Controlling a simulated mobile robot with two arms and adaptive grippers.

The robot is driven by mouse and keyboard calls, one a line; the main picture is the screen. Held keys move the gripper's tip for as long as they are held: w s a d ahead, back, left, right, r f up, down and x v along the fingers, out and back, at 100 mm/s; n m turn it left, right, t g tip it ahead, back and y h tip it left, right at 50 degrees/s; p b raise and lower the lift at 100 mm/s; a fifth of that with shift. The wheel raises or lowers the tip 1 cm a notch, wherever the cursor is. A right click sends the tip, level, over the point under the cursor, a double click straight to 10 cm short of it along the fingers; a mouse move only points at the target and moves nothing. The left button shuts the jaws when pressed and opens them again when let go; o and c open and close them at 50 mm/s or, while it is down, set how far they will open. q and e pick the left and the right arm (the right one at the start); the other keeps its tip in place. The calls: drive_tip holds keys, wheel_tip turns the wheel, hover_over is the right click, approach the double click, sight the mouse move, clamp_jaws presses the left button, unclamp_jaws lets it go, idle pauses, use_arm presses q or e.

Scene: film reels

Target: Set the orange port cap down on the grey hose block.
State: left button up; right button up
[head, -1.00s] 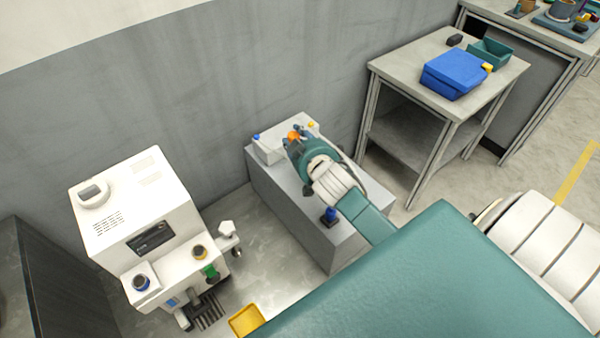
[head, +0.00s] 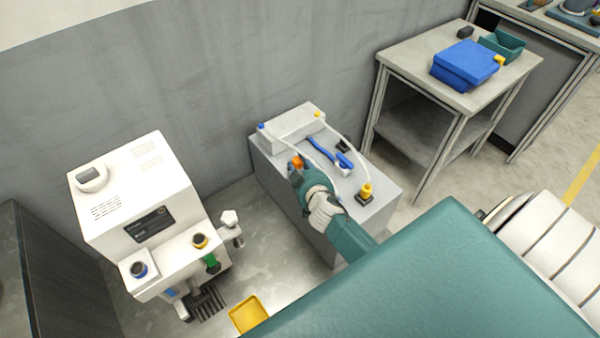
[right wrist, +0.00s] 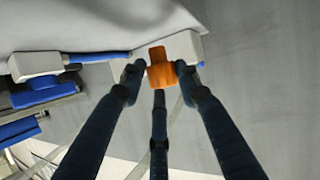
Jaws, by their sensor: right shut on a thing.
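The orange port cap (head: 297,161) is held between the fingertips of my right gripper (head: 296,170), over the left side of the grey plinth in the head view. In the right wrist view the cap (right wrist: 159,70) sits between the dark fingers, which are shut on it. The light grey block (head: 288,132) with blue and yellow hose fittings stands at the plinth's back, behind the cap. Whether the cap touches anything below cannot be told. My left gripper is not in view.
The grey plinth (head: 378,212) also carries a blue tool (head: 322,153) and a yellow fitting (head: 366,190), with pale hoses arching over. A white machine (head: 135,200) stands left, a yellow tray (head: 247,314) on the floor. A table (head: 420,72) with a blue case (head: 466,65) is at right.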

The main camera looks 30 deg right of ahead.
drive_tip(key=shift+f+b, duration=0.5)
drive_tip(key=shift+f, duration=1.2)
drive_tip(key=shift+f, duration=0.15)
drive_tip(key=o, duration=0.7)
drive_tip(key=shift+c, duration=0.2)
drive_tip(key=v, duration=1.2)
drive_tip(key=shift+r+p, duration=0.25)
drive_tip(key=shift+p, duration=0.15)
drive_tip(key=shift+a, duration=0.1)
